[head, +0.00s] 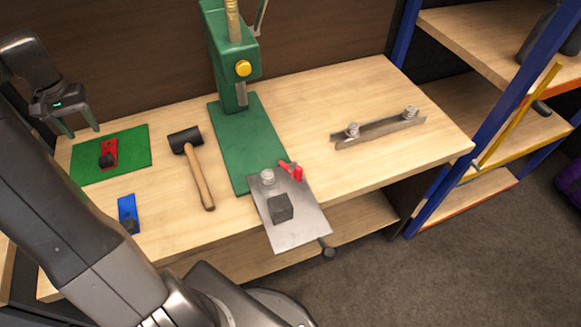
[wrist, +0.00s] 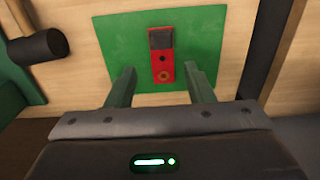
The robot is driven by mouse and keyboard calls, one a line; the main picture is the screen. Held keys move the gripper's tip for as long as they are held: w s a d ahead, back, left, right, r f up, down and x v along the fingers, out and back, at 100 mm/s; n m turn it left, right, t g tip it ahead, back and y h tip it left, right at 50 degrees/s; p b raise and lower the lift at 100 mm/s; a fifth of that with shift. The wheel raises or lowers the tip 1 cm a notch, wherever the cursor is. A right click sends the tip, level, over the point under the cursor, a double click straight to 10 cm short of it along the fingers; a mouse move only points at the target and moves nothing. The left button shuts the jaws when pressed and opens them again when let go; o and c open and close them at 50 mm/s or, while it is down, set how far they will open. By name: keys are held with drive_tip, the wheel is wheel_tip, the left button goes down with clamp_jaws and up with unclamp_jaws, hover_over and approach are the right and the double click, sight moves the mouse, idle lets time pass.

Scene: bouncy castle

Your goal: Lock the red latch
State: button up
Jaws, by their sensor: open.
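The red latch (head: 113,146) is a small red plate with a black knob, lying on a green board (head: 136,140) at the left of the workbench. In the wrist view the red latch (wrist: 163,72) stands near the middle, its black block at the far end and round marks on the red part. My gripper (head: 83,130) is open and empty, above the left part of the green board. In the wrist view the fingers of my gripper (wrist: 160,76) appear on either side of the latch, apart from it.
A blue latch (head: 126,208) lies nearer the front edge. A mallet (head: 199,175) lies right of the board, beside a green press (head: 243,150). A metal plate (head: 295,222) with a red-handled clamp overhangs the front edge. A metal bar (head: 375,131) sits further right.

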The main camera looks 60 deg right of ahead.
drive_tip(key=shift+s+r+b, duration=0.25)
drive_tip(key=shift+s+b, duration=0.05)
drive_tip(key=shift+s, duration=0.1)
drive_tip(key=c, duration=0.7)
drive_tip(key=s+r+b, duration=0.1)
drive_tip(key=s, duration=0.1)
drive_tip(key=s+a+r+n+t+b, duration=0.1)
drive_tip(key=s, duration=0.1)
drive_tip(key=s+t+b, duration=0.1)
drive_tip(key=s, duration=0.1)
drive_tip(key=shift+s+a+r+n+h, duration=0.15)
drive_tip(key=shift+r+n+h, duration=0.15)
drive_tip(key=shift+r+n, duration=0.1)
clamp_jaws()
drive_tip(key=s+a+r+n+t+b, duration=0.1)
drive_tip(key=s+t+b, duration=0.1)
drive_tip(key=s, duration=0.5)
drive_tip(key=shift+s+n+h, duration=0.3)
drive_tip(key=shift+n, duration=0.1)
drive_tip(key=shift+a, duration=0.1)
